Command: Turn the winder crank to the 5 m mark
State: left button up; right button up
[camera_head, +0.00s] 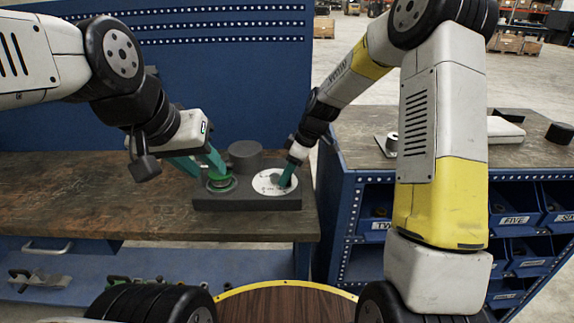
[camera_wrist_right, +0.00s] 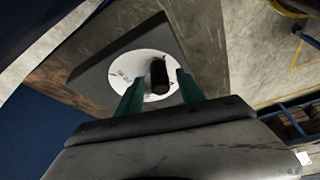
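The winder is a dark grey block (camera_head: 255,203) on the workbench. In the right wrist view, a dark crank knob (camera_wrist_right: 159,80) stands over the dial (camera_wrist_right: 126,68); the dial's marks are too small to read. My right gripper (camera_wrist_right: 160,84) is open, its teal fingers on either side of the knob with visible gaps. It also shows over the dial in the head view (camera_head: 288,174). My left gripper (camera_head: 200,165) has its teal fingers apart near the green spool.
A dark grey cylinder (camera_head: 245,154) stands behind the block. The blue perforated panel (camera_head: 230,80) rises behind the bench. The wooden benchtop (camera_head: 90,195) is clear to the left. A second bench with blue bins (camera_head: 515,215) stands at the right.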

jog(key=w+v, duration=0.1)
jog(key=v, duration=0.6)
jog(key=shift+s+r, duration=0.4)
jog(key=shift+s, duration=0.15)
jog(key=shift+d, duration=0.15)
